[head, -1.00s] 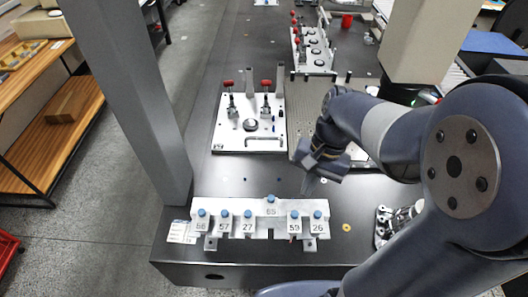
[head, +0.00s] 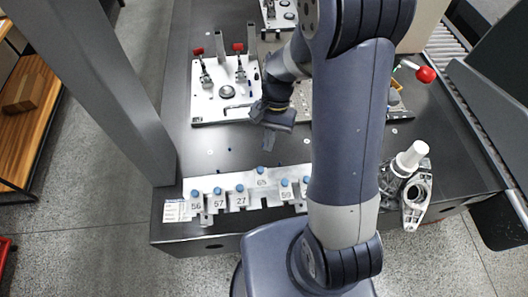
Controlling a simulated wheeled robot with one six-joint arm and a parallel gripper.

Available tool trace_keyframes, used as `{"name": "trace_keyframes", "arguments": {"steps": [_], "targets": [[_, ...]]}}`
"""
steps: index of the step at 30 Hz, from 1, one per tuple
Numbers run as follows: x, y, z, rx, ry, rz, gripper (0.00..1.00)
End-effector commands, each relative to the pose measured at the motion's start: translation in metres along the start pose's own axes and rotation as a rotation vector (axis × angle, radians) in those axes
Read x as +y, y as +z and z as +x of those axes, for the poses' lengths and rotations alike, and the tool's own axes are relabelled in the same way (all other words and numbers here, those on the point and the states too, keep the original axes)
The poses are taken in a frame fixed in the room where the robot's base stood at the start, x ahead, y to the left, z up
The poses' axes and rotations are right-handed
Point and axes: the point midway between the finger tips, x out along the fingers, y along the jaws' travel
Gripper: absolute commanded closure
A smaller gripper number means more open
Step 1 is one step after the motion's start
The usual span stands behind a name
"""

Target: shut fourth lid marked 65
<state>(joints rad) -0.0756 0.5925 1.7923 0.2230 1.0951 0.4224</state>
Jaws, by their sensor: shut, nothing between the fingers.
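The lid marked 65 (head: 261,183) is fourth from the left on a white rack (head: 222,203) near the table's front edge. Its blue knob sits farther back than its neighbours' knobs, and its label stands higher, so it looks raised open. The lids marked 57 (head: 218,203), 27 (head: 240,200) and 59 (head: 285,194) hang lower at the front, as does the leftmost lid. My gripper (head: 268,148) is shut and empty, pointing down above the table just behind lid 65, apart from it. My arm hides the rack's right end.
A white plate with red-handled clamps (head: 222,90) lies behind my gripper. A grey post (head: 112,85) stands at the left. A metal part with a white cap (head: 408,160) stands at the right. Bare dark table lies between the rack and plate.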

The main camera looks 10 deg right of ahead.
Motion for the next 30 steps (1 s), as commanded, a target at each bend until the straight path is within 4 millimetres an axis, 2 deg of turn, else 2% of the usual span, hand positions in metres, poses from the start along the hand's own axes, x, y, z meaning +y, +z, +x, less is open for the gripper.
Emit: {"name": "trace_keyframes", "arguments": {"steps": [1,3,9,23,30], "targets": [[0.001,0.001,0.01,-0.005,0.003,0.001,1.0],[0.0,0.015,0.009,-0.002,0.001,-0.002,1.0],[0.0,0.034,0.018,0.001,0.0,-0.001,1.0],[0.001,0.038,0.021,0.001,-0.001,0.0,1.0],[0.015,0.066,0.033,0.001,-0.001,-0.001,1.0]]}}
